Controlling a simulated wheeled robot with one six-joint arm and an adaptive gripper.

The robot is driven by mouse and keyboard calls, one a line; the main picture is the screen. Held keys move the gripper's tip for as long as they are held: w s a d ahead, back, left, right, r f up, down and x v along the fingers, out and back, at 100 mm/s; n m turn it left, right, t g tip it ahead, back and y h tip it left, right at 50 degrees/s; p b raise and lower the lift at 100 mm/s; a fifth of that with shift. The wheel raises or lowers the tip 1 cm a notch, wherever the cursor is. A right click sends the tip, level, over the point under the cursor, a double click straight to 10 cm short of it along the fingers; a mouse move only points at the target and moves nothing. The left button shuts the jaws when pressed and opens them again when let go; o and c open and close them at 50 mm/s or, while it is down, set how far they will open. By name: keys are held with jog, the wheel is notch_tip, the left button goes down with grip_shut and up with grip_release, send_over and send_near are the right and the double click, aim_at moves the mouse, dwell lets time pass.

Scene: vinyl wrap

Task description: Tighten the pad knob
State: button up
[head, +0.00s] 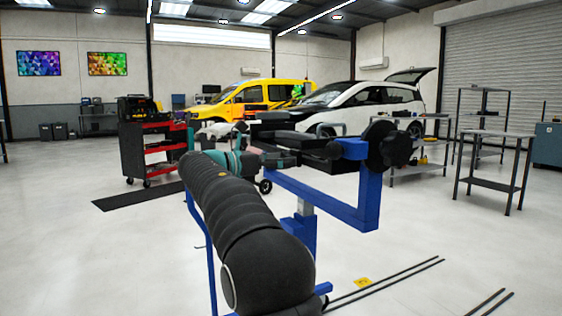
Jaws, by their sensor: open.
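A blue stand (370,200) with black pads (322,147) on top is in the middle of the head view. A large dark lobed knob (388,148) is at the top of its right upright; I take it as the pad knob. My arm rises from the bottom centre toward the stand's left side. My gripper (288,160) is small and dark beyond the teal wrist joints, close to the pads and left of the knob, apart from it. It is open. Its fingertips are hard to make out, and whether it touches the pads I cannot tell.
A red and black tool cart (150,150) stands at left behind a dark floor mat (135,197). Yellow and white (400,97) vehicles are at the back. Metal tables (493,185) stand at right. Thin dark rods and a yellow item (362,282) lie on otherwise clear floor in front.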

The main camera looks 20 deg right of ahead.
jog(key=c, duration=1.1)
jog(key=shift+c, duration=0.2)
jog(key=shift+m, duration=0.3)
jog(key=shift+f+m+b, duration=0.15)
jog(key=shift+m+b, duration=0.05)
jog(key=shift+m, duration=5.65)
jog(key=shift+f+m+b, duration=0.2)
jog(key=shift+m, duration=5.7)
jog(key=shift+f+m+b, duration=0.15)
jog(key=shift+m+b, duration=0.05)
jog(key=shift+m, duration=5.65)
